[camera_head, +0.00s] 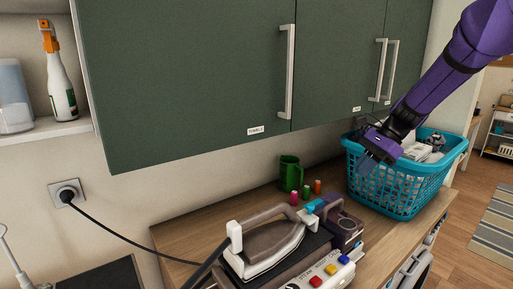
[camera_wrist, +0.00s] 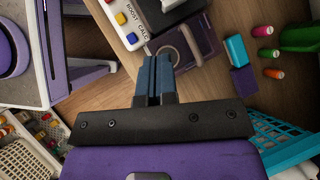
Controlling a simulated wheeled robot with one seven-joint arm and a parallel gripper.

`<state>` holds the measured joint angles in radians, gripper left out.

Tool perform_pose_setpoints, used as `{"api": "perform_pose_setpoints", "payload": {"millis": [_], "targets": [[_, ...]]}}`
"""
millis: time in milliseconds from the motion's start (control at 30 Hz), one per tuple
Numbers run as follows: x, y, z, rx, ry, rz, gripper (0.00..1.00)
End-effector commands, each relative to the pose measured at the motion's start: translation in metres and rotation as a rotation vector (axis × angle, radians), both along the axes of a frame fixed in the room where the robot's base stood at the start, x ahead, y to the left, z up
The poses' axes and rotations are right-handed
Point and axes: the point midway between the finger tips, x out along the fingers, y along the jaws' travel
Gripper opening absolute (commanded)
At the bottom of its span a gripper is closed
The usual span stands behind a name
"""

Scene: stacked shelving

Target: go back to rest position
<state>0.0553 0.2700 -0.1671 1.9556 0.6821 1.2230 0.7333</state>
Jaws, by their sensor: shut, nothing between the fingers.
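My gripper (camera_head: 366,163) is at the end of my purple arm, in front of the left part of the teal laundry basket (camera_head: 398,189). In the wrist view my gripper (camera_wrist: 155,60) has its blue fingers together and empty. Behind the fingertips in that view is a dark purple box with a round ring (camera_wrist: 190,45). The same box (camera_head: 345,227) stands on the wooden counter beside the iron (camera_head: 268,243) in the head view. The basket's edge (camera_wrist: 285,140) shows at the lower right of the wrist view.
Green cabinets (camera_head: 190,75) with upright handles hang above the counter. A green mug (camera_head: 290,173) and several small coloured spools (camera_head: 317,187) stand left of the basket. A black cord (camera_head: 120,233) runs from a wall socket. Open floor (camera_head: 465,240) lies at the right.

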Motion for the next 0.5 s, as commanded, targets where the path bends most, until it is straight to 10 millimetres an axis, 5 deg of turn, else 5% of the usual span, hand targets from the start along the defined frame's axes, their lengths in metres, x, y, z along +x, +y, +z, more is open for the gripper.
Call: {"api": "perform_pose_setpoints", "payload": {"millis": [500], "targets": [[-0.118, 0.011, 0.072, -0.230, -0.354, 0.401, 0.00]]}}
